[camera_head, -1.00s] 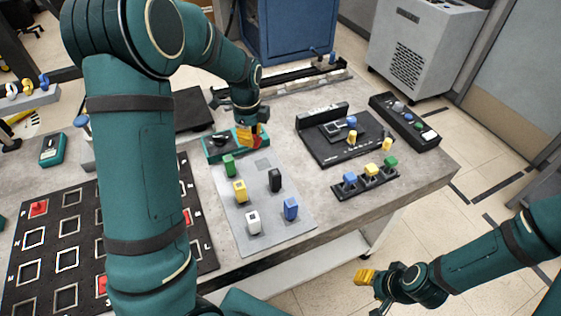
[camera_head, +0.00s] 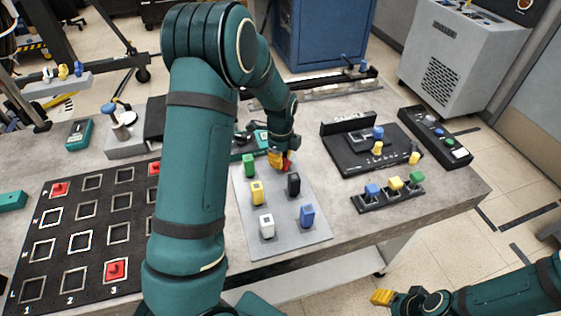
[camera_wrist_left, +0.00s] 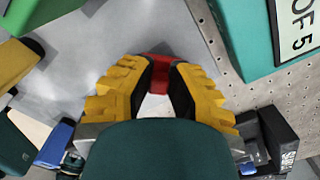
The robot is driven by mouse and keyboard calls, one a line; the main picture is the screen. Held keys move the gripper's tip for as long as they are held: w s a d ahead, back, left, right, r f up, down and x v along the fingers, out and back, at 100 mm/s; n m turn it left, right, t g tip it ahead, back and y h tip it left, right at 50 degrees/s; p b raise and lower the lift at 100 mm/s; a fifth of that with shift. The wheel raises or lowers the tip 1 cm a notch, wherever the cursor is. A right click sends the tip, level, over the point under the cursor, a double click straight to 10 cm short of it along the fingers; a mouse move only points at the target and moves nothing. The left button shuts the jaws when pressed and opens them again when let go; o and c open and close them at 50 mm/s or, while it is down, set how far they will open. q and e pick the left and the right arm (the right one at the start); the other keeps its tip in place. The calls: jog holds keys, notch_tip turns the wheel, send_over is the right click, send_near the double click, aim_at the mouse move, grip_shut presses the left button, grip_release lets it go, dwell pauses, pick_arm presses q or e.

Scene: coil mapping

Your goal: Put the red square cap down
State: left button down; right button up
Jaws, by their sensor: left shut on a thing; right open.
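My left gripper (camera_head: 279,158) is shut on a red square cap (camera_head: 288,165) above the far edge of a grey plate (camera_head: 276,222). In the left wrist view the cap (camera_wrist_left: 157,67) shows between the yellow fingertips, mostly hidden by them. I cannot tell whether the cap touches the plate. On the plate stand a green cap (camera_head: 249,165), a yellow cap (camera_head: 257,192), a black cap (camera_head: 293,184), a white cap (camera_head: 267,226) and a blue cap (camera_head: 307,215). My right gripper (camera_head: 382,297) is open and empty, off the table's front edge.
A black board (camera_head: 95,262) with square frames lies at left, with red caps (camera_head: 60,188), (camera_head: 116,270) on it. A green box (camera_head: 244,154) sits behind the plate. A black rack (camera_head: 367,207) with coloured caps and a black device (camera_head: 365,160) stand at right.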

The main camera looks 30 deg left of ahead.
pick_arm(q)
jog(key=shift+f, duration=0.4)
jog(key=shift+f, duration=0.15)
jog(key=c, duration=1)
grip_release()
jog(key=shift+r, duration=0.2)
notch_tip(320, 180, up, 12)
jog(key=p, duration=0.2)
